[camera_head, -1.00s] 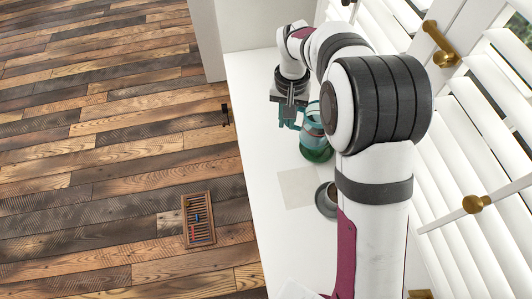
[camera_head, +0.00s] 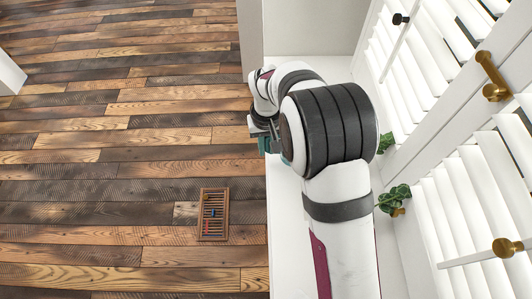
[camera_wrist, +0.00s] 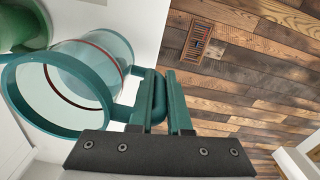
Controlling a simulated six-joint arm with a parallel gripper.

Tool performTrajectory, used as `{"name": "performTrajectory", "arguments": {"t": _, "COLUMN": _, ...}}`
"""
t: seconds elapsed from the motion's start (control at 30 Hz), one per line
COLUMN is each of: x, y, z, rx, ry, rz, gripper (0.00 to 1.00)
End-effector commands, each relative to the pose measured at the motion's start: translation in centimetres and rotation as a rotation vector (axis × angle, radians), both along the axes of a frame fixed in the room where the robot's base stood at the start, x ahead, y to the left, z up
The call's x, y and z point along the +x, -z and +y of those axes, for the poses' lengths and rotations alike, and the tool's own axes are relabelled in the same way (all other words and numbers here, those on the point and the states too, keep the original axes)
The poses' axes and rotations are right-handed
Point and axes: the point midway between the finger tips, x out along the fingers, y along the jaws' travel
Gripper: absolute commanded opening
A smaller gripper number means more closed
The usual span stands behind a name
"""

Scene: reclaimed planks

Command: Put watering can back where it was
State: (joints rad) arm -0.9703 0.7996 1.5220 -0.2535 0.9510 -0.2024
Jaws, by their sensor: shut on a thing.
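The watering can (camera_wrist: 92,70) shows large at the left of the wrist view. It has a clear body with a thin red band, a teal rim and a teal handle. My gripper (camera_wrist: 168,100) is shut on the handle, at the can's right side. In the head view my gripper (camera_head: 264,131) is near the left edge of the white counter (camera_head: 284,210). There the can is mostly hidden behind my arm, with only small teal parts showing.
A green rounded thing (camera_wrist: 22,24) is at the upper left of the wrist view. Green leaves (camera_head: 393,198) show right of my arm, by white shutters (camera_head: 475,215).

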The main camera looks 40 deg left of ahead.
Motion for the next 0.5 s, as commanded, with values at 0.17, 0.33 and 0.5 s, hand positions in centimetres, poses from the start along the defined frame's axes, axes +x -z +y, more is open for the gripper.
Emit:
{"name": "performTrajectory", "arguments": {"t": 0.17, "x": -0.2, "y": 2.9, "z": 0.4, "rx": -0.002, "ry": 0.001, "rz": 0.001, "gripper": 0.00}}
{"name": "performTrajectory", "arguments": {"t": 0.33, "x": -0.1, "y": 4.2, "z": 0.4, "rx": 0.002, "ry": 0.000, "rz": -0.001, "gripper": 0.00}}
{"name": "performTrajectory", "arguments": {"t": 0.5, "x": -0.1, "y": 4.2, "z": 0.4, "rx": 0.002, "ry": 0.001, "rz": -0.001, "gripper": 0.00}}
